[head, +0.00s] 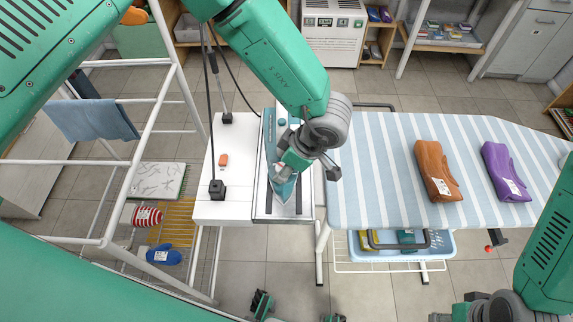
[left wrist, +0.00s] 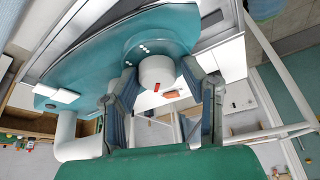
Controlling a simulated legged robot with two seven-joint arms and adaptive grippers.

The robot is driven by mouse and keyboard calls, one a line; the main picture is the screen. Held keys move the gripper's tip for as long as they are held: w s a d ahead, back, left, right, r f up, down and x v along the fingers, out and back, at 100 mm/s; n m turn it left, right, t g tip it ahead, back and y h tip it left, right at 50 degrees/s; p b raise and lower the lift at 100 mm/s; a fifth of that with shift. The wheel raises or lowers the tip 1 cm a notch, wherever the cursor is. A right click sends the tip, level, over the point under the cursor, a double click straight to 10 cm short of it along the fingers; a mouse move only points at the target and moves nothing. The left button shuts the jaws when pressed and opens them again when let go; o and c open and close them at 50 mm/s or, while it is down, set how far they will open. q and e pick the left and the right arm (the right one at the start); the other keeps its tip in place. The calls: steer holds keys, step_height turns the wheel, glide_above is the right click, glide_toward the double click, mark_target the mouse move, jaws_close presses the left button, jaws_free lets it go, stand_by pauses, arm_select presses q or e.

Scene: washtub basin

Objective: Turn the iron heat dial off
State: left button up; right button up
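The teal iron (head: 284,190) rests on a white stand (head: 236,207) left of the ironing board, partly hidden by my left gripper (head: 287,160). In the left wrist view the iron's teal body (left wrist: 90,62) fills the upper left. Its round white heat dial (left wrist: 157,72) has an orange-red mark on its near edge. The fingers of my left gripper (left wrist: 160,75) are spread, one on each side of the dial. Small gaps seem to show beside it; contact is unclear. My right gripper (head: 470,306) is partly cut off at the lower right, away from the iron.
The striped ironing board (head: 385,165) holds a folded brown cloth (head: 435,170) and a purple one (head: 505,172). A white drying rack (head: 150,110) stands at left. Dark cords run above the stand. A blue basket (head: 440,245) sits under the board.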

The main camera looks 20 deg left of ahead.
arm_select(q)
steer(key=shift+r, duration=0.2)
steer(key=shift+d+r, duration=0.2)
steer(key=shift+r, duration=0.15)
steer(key=v, duration=1)
steer(key=shift+d+r, duration=0.2)
steer(key=shift+r, duration=0.15)
